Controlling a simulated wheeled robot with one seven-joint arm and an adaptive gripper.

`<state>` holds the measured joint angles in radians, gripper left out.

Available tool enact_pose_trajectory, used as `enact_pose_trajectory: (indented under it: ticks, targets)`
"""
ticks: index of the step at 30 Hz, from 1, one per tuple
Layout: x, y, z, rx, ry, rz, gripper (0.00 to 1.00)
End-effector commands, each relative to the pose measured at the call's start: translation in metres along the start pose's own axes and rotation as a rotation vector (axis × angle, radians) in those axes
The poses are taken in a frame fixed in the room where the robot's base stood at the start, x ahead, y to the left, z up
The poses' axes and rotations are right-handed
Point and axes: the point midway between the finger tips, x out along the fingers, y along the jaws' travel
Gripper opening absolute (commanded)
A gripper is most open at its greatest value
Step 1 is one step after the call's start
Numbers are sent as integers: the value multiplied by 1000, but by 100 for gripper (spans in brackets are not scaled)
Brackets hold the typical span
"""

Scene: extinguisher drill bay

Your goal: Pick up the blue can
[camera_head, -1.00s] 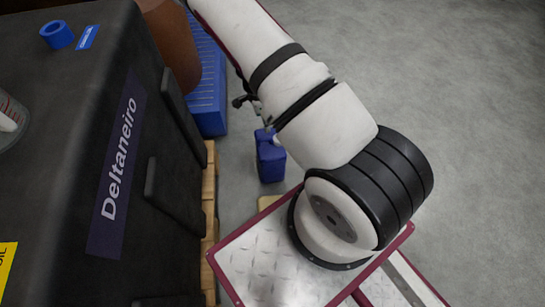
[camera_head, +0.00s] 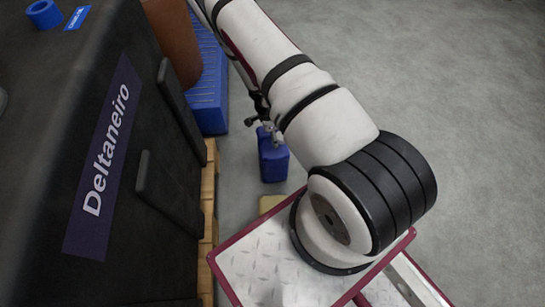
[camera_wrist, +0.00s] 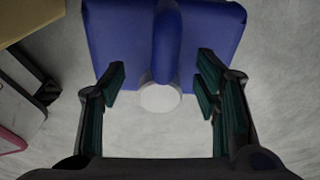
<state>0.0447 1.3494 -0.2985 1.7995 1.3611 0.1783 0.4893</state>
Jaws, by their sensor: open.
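The blue can (camera_head: 273,160) stands upright on the grey floor in the head view, beyond my plated base and right of the pallet. My gripper (camera_head: 267,125) is just above its top there, partly hidden by my arm. In the wrist view the blue can (camera_wrist: 205,38) fills the top middle, with its raised handle and a pale round cap facing the camera. My gripper (camera_wrist: 161,82) is open, with one finger on each side of the handle and cap. Gaps show between the fingers and the cap. I cannot tell whether the fingertips touch the can body.
A large black tank marked Deltaneiro (camera_head: 110,150) stands on a wooden pallet (camera_head: 208,190) at left. A blue ribbed platform (camera_head: 208,85) with a brown drum (camera_head: 172,40) is behind. A tan block (camera_head: 270,203) lies near my base. The floor at right is clear.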

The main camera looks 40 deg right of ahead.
Motion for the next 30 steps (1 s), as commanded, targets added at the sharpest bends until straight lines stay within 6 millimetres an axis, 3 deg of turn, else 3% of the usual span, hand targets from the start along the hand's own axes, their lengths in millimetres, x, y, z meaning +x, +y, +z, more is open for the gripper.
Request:
enact_pose_trajectory:
  ticks: [3,11,19,30]
  targets:
    - [12,0,1,0,-1,0,57]
    - [13,0,1,-1,-1,-1,57]
    - [13,0,0,0,-1,1,0]
    - [12,-1,0,1,0,-2,0]
